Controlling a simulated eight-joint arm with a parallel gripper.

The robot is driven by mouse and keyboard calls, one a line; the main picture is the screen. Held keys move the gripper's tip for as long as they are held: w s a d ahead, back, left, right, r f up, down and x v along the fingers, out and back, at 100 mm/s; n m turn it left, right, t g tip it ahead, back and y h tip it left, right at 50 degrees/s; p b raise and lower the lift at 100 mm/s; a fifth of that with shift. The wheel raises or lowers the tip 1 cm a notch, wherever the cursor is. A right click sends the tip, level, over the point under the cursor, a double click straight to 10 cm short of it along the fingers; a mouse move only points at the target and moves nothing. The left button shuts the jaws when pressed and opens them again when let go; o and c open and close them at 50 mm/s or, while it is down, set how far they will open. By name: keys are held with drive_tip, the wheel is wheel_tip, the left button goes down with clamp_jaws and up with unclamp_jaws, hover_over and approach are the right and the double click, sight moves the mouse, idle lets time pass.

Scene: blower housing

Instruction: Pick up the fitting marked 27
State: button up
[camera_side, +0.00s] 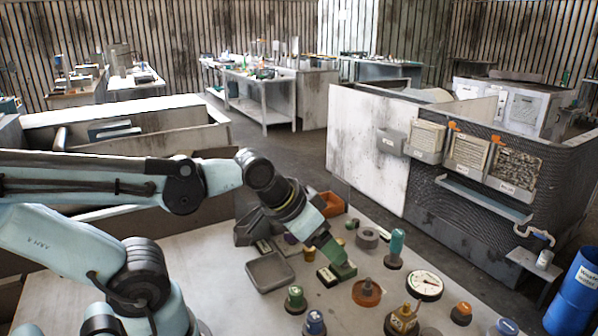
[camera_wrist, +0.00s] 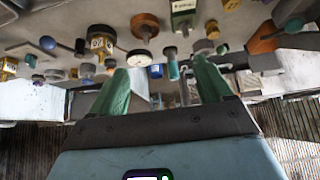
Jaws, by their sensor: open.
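Several small fittings with labels stand on the grey bench. In the wrist view a gold fitting on a dark round base (camera_wrist: 101,42) has a pale label that seems to read 27, but it is small and blurred. A gold fitting (camera_side: 402,321) at the bottom of the side view may be the same one; its label is not readable there. My gripper (camera_wrist: 160,72) is open, with green fingers and nothing seen between them. In the side view my gripper (camera_side: 338,266) points down over the middle of the bench, left of and beyond that gold fitting.
A green fitting (camera_side: 295,298), a blue fitting (camera_side: 314,323), a dial gauge (camera_side: 424,285), a copper-coloured part (camera_side: 366,291) and a tall teal fitting (camera_side: 396,247) stand nearby. A grey tray (camera_side: 270,273) lies to the left. A mesh partition (camera_side: 450,205) rises behind the bench.

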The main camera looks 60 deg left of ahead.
drive_tip(key=c, duration=0.6)
drive_tip(key=m+g+h, duration=0.3)
drive_tip(key=m, duration=0.4)
approach(309, 254)
drive_tip(key=f, duration=0.1)
drive_tip(key=w+f, duration=0.2)
drive_tip(key=f, duration=0.1)
drive_tip(key=shift+w+x, duration=0.2)
drive_tip(key=shift+x, duration=0.8)
drive_tip(key=shift+w+x, duration=0.15)
drive_tip(key=shift+x, duration=0.85)
drive_tip(key=shift+w+d+f, duration=0.2)
drive_tip(key=shift+d+f, duration=0.05)
drive_tip(key=shift+f, duration=0.25)
